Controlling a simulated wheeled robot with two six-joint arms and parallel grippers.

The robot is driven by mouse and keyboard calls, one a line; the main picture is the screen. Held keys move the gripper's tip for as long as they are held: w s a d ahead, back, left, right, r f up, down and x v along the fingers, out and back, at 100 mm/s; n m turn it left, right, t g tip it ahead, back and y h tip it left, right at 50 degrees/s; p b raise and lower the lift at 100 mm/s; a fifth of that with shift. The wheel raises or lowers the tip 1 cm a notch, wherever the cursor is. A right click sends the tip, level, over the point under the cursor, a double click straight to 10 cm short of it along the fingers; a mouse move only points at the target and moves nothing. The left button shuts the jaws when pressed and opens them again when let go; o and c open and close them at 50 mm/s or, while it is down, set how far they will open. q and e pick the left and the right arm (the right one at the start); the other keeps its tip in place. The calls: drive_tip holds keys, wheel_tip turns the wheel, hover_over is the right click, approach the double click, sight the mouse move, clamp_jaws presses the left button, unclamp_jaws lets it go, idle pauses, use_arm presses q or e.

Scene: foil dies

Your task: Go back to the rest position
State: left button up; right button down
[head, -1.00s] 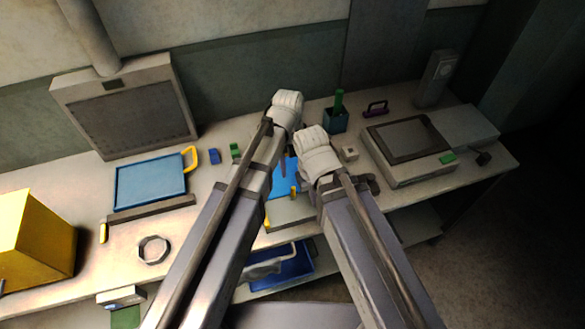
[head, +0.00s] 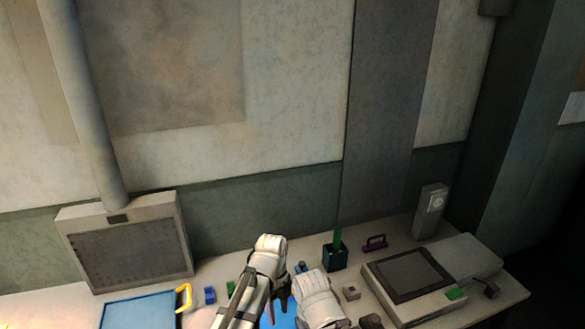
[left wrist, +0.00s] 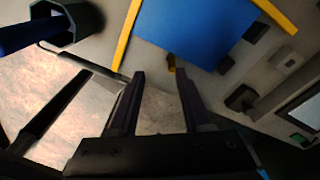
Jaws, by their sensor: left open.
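My left gripper (head: 277,299) is at the lower middle of the head view, over the bench near the blue sheet (head: 283,317). In the left wrist view the left gripper (left wrist: 160,77) has its two dark fingers apart, with nothing between them. The blue sheet (left wrist: 195,32) lies beyond the fingertips there, with yellow strips near it. My right arm's white wrist shows beside the left one in the head view. The right gripper (head: 366,322) is mostly cut off by the bottom edge, so its jaws cannot be read.
A grey vented box (head: 130,250) stands at the left against the wall. A dark pen cup (head: 335,257), a purple handle (head: 375,243) and a flat grey device (head: 410,275) sit to the right. A blue tray (head: 140,312) is partly cut off at lower left.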

use_arm(q)
drive_tip(key=s+a+n+t, duration=0.3)
drive_tip(key=a+n, duration=1)
drive_tip(key=n, duration=1.3)
drive_tip(key=s+d+f+m+g+y+b, duration=0.1)
drive_tip(key=s+d+f+m+g+b, duration=0.1)
drive_tip(key=s+d, duration=0.5)
drive_tip(key=shift+d+f+m+y+b, duration=0.3)
drive_tip(key=shift+d+f+m+b, duration=0.75)
drive_tip(key=shift+d, duration=0.95)
